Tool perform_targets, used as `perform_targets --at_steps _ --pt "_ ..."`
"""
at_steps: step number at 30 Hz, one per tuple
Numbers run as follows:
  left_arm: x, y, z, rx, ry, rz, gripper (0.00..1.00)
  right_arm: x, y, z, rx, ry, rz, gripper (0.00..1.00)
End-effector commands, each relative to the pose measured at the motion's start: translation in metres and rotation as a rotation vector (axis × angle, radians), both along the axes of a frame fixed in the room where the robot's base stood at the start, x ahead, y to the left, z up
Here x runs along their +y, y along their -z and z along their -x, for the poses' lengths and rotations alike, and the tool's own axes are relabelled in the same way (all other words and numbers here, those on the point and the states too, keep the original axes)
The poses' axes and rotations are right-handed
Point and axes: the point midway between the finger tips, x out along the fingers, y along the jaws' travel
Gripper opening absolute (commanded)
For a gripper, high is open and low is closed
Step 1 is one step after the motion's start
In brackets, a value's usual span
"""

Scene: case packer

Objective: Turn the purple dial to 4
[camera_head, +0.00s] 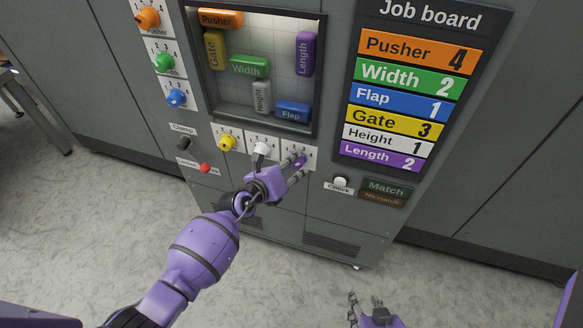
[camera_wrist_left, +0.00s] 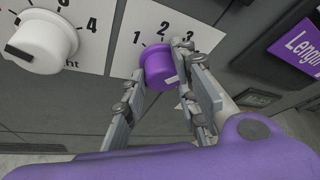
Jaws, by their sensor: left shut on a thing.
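The purple dial (camera_head: 300,160) sits at the right end of the lower dial row on the grey machine. In the left wrist view the purple dial (camera_wrist_left: 158,66) has 1, 2 and 3 printed around it; a finger hides the plate beyond 3. A white mark shows on the dial's lower right face; I cannot tell which number it points to. My left gripper (camera_head: 297,169) is shut on the dial, with one finger on each side in the left wrist view (camera_wrist_left: 160,78). My right gripper (camera_head: 366,308) is open and empty, low over the floor.
A white dial (camera_head: 261,149) and yellow dial (camera_head: 227,143) stand left of the purple one. The check button (camera_head: 340,182) and match panel (camera_head: 385,190) are to its right. The job board (camera_head: 345,100) shows Length 2. The display window (camera_head: 320,70) is above.

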Motion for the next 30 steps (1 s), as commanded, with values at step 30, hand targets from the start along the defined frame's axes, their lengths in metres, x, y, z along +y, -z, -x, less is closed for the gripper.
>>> perform_targets --at_steps 30 --pt "0.0055 0.0089 0.004 -0.094 -0.002 -0.355 0.01 -0.003 0.0008 0.0007 0.001 -0.004 0.006 0.4"
